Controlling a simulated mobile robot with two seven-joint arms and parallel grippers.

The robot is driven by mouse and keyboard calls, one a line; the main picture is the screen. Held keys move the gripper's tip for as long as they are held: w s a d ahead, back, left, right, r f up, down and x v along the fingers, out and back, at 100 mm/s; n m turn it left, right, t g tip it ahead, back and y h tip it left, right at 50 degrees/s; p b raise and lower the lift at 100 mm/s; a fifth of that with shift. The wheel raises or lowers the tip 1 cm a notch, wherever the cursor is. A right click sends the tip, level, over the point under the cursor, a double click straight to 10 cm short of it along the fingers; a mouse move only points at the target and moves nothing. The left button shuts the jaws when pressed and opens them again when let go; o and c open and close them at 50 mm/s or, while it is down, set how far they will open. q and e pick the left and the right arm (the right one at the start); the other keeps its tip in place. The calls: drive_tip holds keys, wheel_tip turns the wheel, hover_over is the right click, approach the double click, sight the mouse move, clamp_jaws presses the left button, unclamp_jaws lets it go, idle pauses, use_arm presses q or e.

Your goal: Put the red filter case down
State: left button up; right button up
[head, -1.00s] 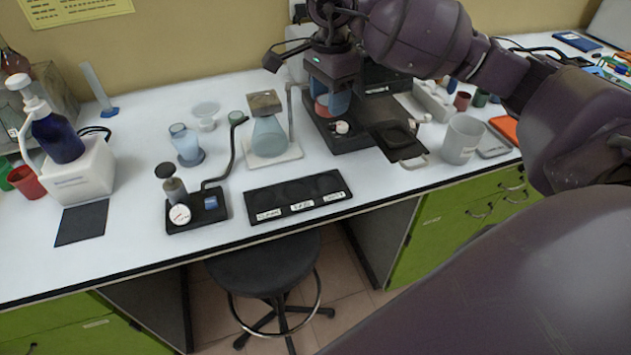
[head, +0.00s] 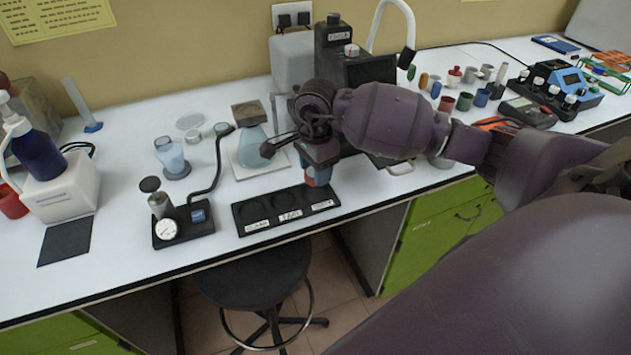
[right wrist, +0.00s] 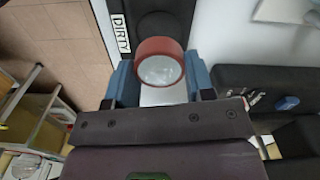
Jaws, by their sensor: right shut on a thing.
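The red filter case (right wrist: 160,62) is a round red ring with a pale, clear face. It sits between the blue fingers of my right gripper (right wrist: 158,82), which is shut on it. In the head view my right gripper (head: 318,172) hangs at the right end of the black three-place tray (head: 245,216), with a bit of red (head: 310,172) between its fingers. My left gripper is not in view.
A flask (head: 252,145) on a pale plate stands behind the tray. A black gauge stand (head: 185,228) stands left of it. A dark instrument (head: 333,60) is behind my right arm. The bench's front edge lies just before the tray.

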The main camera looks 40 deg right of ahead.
sight(316, 192)
drive_tip(key=shift+f, duration=2.1)
drive_tip(key=shift+f, duration=0.15)
drive_tip(key=o, duration=0.9)
wheel_tip(316, 192, up, 12)
drive_tip(key=shift+r, duration=0.2)
